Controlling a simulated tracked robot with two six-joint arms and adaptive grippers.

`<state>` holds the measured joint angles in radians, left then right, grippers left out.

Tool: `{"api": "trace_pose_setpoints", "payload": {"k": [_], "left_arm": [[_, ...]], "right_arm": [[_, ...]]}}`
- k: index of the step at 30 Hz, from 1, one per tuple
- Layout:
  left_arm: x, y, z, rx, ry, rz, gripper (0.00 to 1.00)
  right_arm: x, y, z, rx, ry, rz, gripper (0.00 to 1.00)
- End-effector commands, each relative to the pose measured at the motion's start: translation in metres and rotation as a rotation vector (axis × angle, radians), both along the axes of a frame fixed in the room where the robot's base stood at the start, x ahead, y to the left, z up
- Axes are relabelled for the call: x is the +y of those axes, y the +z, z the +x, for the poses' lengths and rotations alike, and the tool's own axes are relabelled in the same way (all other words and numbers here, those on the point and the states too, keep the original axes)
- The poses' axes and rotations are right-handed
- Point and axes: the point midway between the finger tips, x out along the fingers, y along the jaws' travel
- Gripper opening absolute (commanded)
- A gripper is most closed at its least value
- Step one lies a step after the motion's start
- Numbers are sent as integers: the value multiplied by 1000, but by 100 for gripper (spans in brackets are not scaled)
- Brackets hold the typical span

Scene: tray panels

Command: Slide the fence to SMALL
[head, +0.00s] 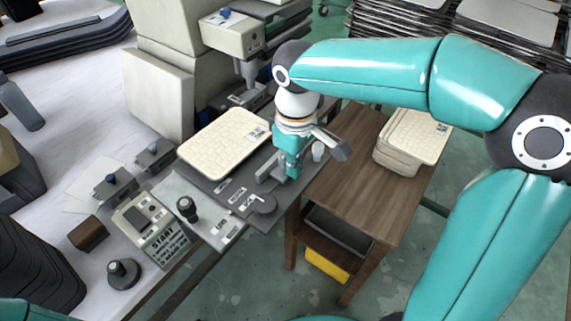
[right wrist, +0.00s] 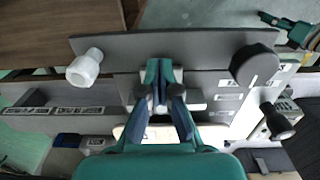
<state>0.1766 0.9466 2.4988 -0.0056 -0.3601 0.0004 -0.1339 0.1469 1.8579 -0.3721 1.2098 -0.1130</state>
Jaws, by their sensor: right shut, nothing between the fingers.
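My right gripper (head: 291,172) points down at the front edge of the grey machine bed, between a white knob (head: 318,151) and a dark round knob (head: 262,204). Its fingers are shut and empty. A small grey upright piece, apparently the fence (head: 268,172), stands just left of them. In the right wrist view, the shut fingers (right wrist: 160,105) are in front of a pale block (right wrist: 193,98) that they partly hide; I cannot tell whether they touch it. Small white labels (right wrist: 228,97) lie beside it, too small to read. A teal gripper-like part, apparently my left (right wrist: 285,24), shows top right.
A cream panel (head: 225,142) lies on the bed behind the fingers. A START control box (head: 150,226) and a black-knobbed lever (head: 187,208) stand at left. A wooden side table (head: 345,185) holds stacked panels (head: 415,135) to the right.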

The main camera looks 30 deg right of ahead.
Motion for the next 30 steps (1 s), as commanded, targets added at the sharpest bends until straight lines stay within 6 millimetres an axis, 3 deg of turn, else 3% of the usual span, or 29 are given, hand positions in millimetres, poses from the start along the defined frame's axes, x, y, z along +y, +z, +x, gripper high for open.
{"api": "trace_pose_setpoints", "payload": {"k": [30], "left_arm": [[0,21,0,0,0,0,100]], "right_arm": [[16,1,39,-1,0,0,0]]}}
